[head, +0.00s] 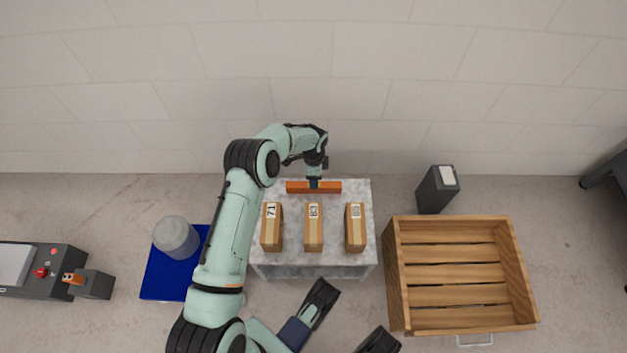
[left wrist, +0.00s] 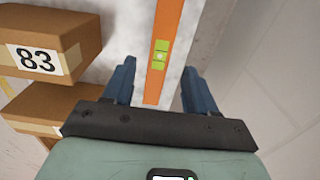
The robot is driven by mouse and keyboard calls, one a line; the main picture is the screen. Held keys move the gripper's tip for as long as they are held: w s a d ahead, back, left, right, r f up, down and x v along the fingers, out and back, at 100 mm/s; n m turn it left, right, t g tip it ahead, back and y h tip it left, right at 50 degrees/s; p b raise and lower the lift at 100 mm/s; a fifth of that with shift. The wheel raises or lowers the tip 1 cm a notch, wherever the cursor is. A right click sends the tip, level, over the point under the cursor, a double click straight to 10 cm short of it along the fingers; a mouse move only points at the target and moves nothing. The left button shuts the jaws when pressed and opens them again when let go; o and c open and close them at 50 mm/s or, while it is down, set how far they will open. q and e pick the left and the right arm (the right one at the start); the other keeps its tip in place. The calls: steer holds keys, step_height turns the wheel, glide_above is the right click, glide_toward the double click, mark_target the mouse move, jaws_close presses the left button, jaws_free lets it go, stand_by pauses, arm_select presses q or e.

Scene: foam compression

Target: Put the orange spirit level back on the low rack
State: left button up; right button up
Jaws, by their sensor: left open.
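The orange spirit level (head: 327,187) lies along the back edge of a small grey marbled table (head: 290,262), behind three boxes. My left gripper (head: 314,183) is over the middle of the level. In the left wrist view, its two blue fingers (left wrist: 158,88) are open, one on each side of the orange level (left wrist: 163,50), whose green vial shows ahead of them. A gap shows between each finger and the level. I cannot identify a separate low rack.
Three numbered cardboard boxes (head: 313,228) stand in a row on the table; the one marked 83 (left wrist: 50,55) is close to the left gripper. A wooden crate (head: 393,270) and a dark bin (head: 436,192) are at the right. A blue mat (head: 155,278) with a grey cylinder (head: 175,237) is at the left.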

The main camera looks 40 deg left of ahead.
arm_select(q)
step_height(320, 180, up, 7)
steer(key=p, duration=0.1)
arm_select(e)
steer(key=shift+t, duration=0.7)
steer(key=w, duration=0.1)
steer(key=w+r, duration=0.2)
steer(key=shift+w+a+r, duration=0.1)
steer(key=shift+w+a, duration=0.15)
steer(key=shift+w, duration=0.05)
